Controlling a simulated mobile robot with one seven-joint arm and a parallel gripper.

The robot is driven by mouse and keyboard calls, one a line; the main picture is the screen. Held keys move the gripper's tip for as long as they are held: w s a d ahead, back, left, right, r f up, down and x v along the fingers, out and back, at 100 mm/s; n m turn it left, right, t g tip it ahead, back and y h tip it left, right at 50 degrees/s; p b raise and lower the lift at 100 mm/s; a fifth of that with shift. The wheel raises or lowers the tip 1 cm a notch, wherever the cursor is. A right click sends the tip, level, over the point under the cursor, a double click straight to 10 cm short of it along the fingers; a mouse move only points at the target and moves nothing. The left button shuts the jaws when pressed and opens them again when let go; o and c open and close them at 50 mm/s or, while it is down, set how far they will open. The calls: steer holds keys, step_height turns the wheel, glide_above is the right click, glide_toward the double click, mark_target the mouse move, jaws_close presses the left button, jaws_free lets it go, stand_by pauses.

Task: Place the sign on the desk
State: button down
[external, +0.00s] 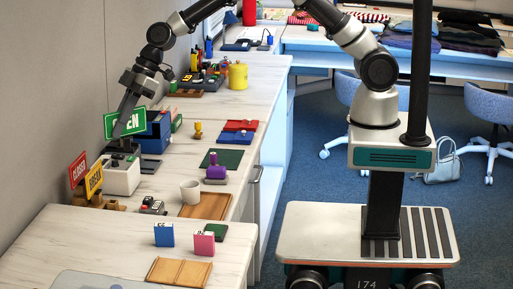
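A green sign reading "OPEN" (136,122) is at the left, close to the wall above a white box (120,176) on the desk (82,238). My gripper (118,136) points down in front of this sign and covers part of its lettering. The fingers overlap in this view, so I cannot tell whether they grip the sign. A red sign reading "CLOSED" (78,170) and a yellow sign reading "BREAK" (94,180) stand at the left, by brass-coloured bases.
A blue box (158,130) stands right beside the sign.

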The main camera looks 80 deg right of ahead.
steer(key=s+d+r+m+t+h+p, duration=0.15)
steer(key=s+d+m, duration=0.25)
steer(key=s+d, duration=0.65)
steer(key=s+d+r+m+h+p, duration=0.1)
steer(key=s+d+m+h+p, duration=0.15)
steer(key=s+d+m, duration=0.8)
steer(key=w+a+f+n+y+b, duration=0.1)
steer(key=w+a+n, duration=0.3)
steer(key=w+a, duration=0.2)
steer(key=w+a+f+n+y+b, duration=0.1)
steer(key=w+a+n+b, duration=0.1)
steer(key=w+a+n, duration=0.3)
steer(key=w+a+n+g+y+b, duration=0.1)
steer(key=w+a+n, duration=0.3)
steer(key=w+a, duration=0.3)
steer(key=shift+w+f+n+y, duration=0.15)
steer(key=shift+w+f, duration=0.05)
steer(key=shift+w, duration=0.25)
steer(key=shift+w+f+n+y, duration=0.1)
steer(key=shift+w+f+y, duration=0.1)
steer(key=shift+w, duration=0.2)
steer(key=w+a+f+n+g+y+b, duration=0.1)
steer(key=a+n, duration=0.3)
steer(key=a, duration=0.6)
steer(key=w+a+f+n+g+y+b, duration=0.1)
steer(key=a+f+n+g+b, duration=0.1)
steer(key=a, duration=0.8)
steer(key=shift+w+f+n+g+b, duration=0.3)
steer(key=shift+n+g+b, duration=0.3)
steer(key=shift+n, duration=0.4)
